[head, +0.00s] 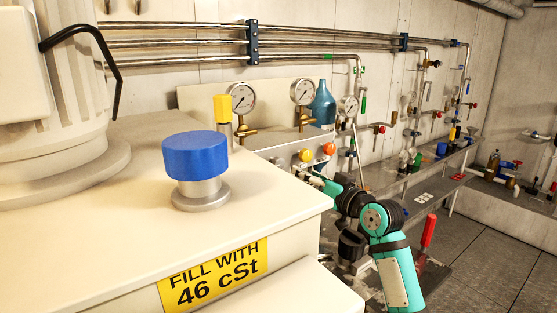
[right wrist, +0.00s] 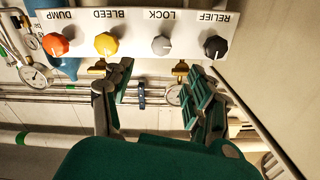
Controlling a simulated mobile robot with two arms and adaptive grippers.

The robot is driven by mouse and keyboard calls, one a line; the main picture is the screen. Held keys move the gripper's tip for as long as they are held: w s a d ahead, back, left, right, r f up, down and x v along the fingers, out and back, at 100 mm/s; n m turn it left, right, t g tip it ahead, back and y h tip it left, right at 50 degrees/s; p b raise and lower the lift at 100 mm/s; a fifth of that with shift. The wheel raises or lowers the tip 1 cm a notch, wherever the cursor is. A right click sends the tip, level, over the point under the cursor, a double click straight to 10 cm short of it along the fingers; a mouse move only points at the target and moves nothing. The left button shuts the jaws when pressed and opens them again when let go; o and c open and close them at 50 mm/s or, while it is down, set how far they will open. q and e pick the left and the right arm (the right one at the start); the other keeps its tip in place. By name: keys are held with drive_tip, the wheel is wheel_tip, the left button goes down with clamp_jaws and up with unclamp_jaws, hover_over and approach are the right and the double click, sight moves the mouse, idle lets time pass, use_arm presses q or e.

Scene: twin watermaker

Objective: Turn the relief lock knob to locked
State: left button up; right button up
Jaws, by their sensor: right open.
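A white panel (right wrist: 140,28) shows upside down in the right wrist view, with a row of knobs. The grey knob (right wrist: 162,44) is by the word LOCK, and the black knob (right wrist: 215,46) is by the word RELIEF. My right gripper (right wrist: 158,93) is open and empty, its fingers apart below the panel in that view, with the grey knob between their directions. I cannot tell the exact gap to the knob. In the head view my right gripper (head: 312,178) is small and close in front of the panel. My left gripper is not in view.
A yellow knob (right wrist: 106,43) by BLEED and an orange knob (right wrist: 56,44) by DUMP are on the same panel. Gauges (head: 241,98) and a teal bottle (head: 322,105) stand behind. A cream housing with a blue cap (head: 195,155) fills the left foreground.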

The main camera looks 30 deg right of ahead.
sight(281, 163)
drive_tip(key=w, duration=0.4)
drive_tip(key=w+a+p, duration=0.1)
drive_tip(key=w, duration=0.6)
drive_tip(key=shift+w+a+f+p, duration=0.1)
drive_tip(key=shift+w+a+p, duration=0.25)
drive_tip(key=shift+a+p, duration=0.05)
drive_tip(key=shift+w, duration=0.45)
drive_tip(key=shift+c, duration=0.8)
clamp_jaws()
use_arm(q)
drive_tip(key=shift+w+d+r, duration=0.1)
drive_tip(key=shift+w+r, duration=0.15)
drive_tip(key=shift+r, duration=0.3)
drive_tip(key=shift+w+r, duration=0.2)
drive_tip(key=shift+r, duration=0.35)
